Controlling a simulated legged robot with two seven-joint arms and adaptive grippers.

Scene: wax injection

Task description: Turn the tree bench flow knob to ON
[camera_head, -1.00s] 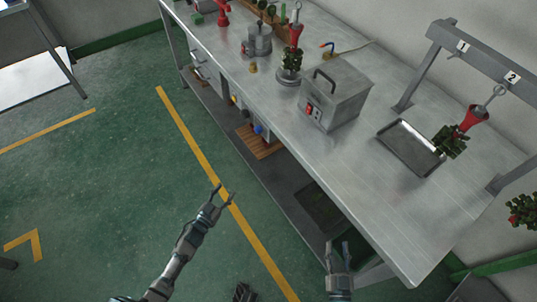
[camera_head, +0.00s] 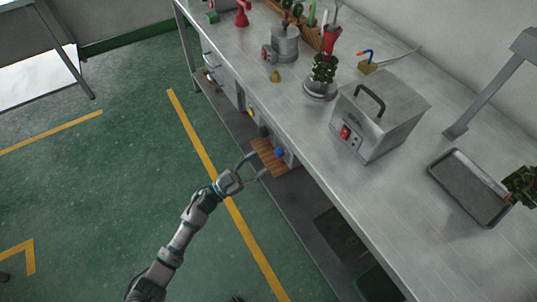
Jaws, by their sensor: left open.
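A blue knob (camera_head: 280,152) sits on the front of the bench (camera_head: 330,190), below the tabletop edge. A yellow knob (camera_head: 251,112) is on the same front, farther along to the upper left. No ON marking or knob label can be read at this size. My left gripper (camera_head: 257,167) is open and empty, its fingers pointing toward the bench front, just left of and below the blue knob. It appears apart from the knob. My right gripper is not in view.
A metal box with a handle (camera_head: 380,110), a tree on a round base (camera_head: 322,75), a metal pot (camera_head: 284,42) and a tray (camera_head: 470,185) stand on the bench. A wooden slatted piece (camera_head: 268,157) lies below the knobs.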

